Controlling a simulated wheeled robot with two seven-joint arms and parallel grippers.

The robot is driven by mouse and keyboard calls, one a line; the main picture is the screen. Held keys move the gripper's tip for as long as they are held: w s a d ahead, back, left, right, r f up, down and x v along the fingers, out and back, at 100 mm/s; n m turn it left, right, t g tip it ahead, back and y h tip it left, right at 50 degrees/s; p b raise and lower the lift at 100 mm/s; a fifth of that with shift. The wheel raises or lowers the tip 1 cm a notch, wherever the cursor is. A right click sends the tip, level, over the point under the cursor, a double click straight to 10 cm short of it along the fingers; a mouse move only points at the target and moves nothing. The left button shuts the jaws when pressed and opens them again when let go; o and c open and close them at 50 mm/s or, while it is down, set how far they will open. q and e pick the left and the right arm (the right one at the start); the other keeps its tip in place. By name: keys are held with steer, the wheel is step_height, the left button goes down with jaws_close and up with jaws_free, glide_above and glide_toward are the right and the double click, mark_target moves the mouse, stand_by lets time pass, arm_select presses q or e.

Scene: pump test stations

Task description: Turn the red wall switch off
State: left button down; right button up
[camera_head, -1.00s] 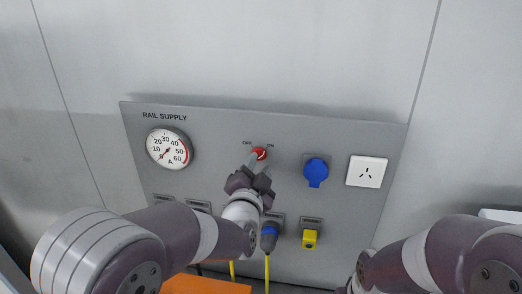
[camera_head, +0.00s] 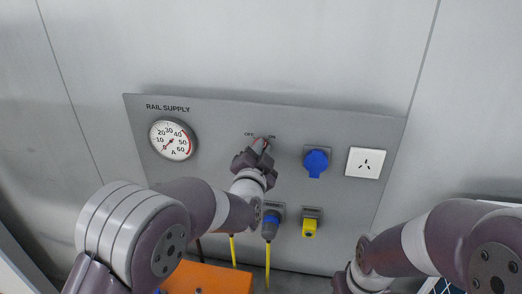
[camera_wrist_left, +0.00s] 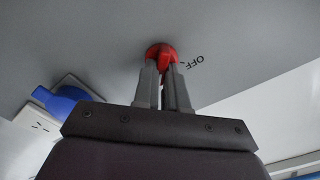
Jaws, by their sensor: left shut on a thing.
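The red wall switch (camera_wrist_left: 160,50) is a round red knob on the grey RAIL SUPPLY panel (camera_head: 220,118), between OFF and ON labels. In the head view my left gripper (camera_head: 262,147) is at the switch and covers most of it. In the left wrist view its two fingers (camera_wrist_left: 164,68) are shut on the raised red grip, and the OFF label (camera_wrist_left: 197,61) shows just right of the knob. I cannot tell exactly which way the grip points. My right arm shows at the lower right, but its gripper is out of view.
A round gauge (camera_head: 171,140) is left of the switch. A blue capped socket (camera_head: 316,161) and a white outlet (camera_head: 365,163) are to the right. A blue plug (camera_head: 270,226) with a yellow cable and a yellow connector (camera_head: 310,228) sit below. An orange box (camera_head: 205,280) is at the bottom.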

arm_select(q)
steer(key=shift+w+a+f+n+b, duration=0.1)
steer(key=shift+a+n+b, duration=0.1)
steer(key=shift+n+b, duration=2.9)
steer(key=shift+s+a+n+b, duration=0.1)
steer(key=shift+a+n+b, duration=0.1)
steer(key=shift+n+b, duration=2.9)
steer(key=shift+w+a+f+n+b, duration=0.1)
steer(key=shift+a+n+b, duration=0.1)
steer(key=shift+n+b, duration=2.9)
steer(key=shift+r+b, duration=0.1)
steer(key=shift+b, duration=0.35)
steer(key=c, duration=1.2)
jaws_free()
steer(key=s+a, duration=0.1)
steer(key=s, duration=0.3)
steer(key=s+b, duration=0.1)
steer(key=s, duration=0.3)
steer(key=s+a, duration=0.1)
steer(key=s, duration=0.3)
steer(key=shift+s+a, duration=0.25)
steer(key=shift+a, duration=0.05)
